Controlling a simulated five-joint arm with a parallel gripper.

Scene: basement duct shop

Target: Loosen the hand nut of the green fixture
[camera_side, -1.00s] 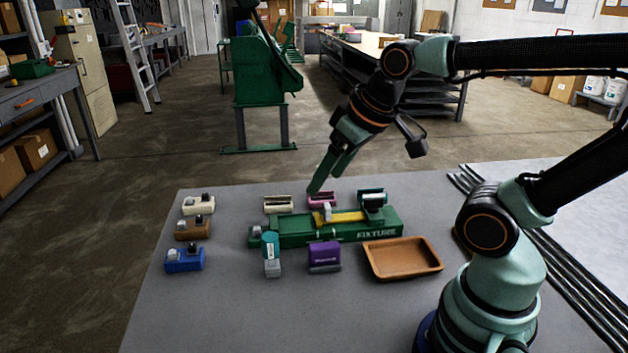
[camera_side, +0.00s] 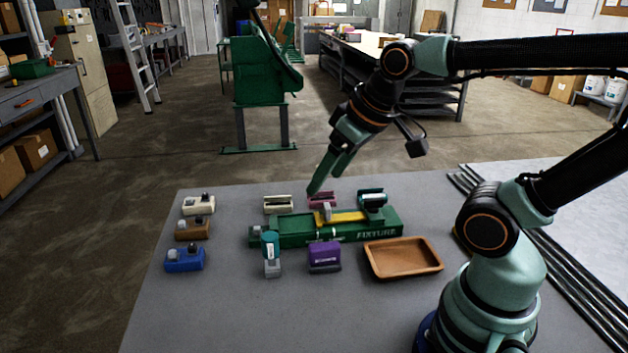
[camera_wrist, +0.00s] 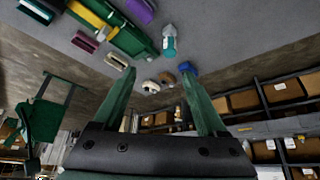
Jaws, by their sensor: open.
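The green fixture (camera_side: 350,236), lettered FIXTURE, lies on the grey table with a yellow strip (camera_side: 348,217) and a grey upright piece (camera_side: 327,212) on top. A grey knob (camera_side: 255,231) shows at its left end; I cannot tell if it is the hand nut. My gripper (camera_side: 320,188) is open and empty, above and behind the fixture, fingers pointing down-left. In the wrist view, the fixture (camera_wrist: 128,40) is at upper left, beyond the spread fingers of my gripper (camera_wrist: 158,82).
A teal-topped piece (camera_side: 271,254) and a purple block (camera_side: 324,257) stand in front of the fixture. Cream (camera_side: 278,204) and pink (camera_side: 320,199) blocks stand behind it. A brown tray (camera_side: 433,268) lies at right. A blue block (camera_side: 184,260) and others line the left.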

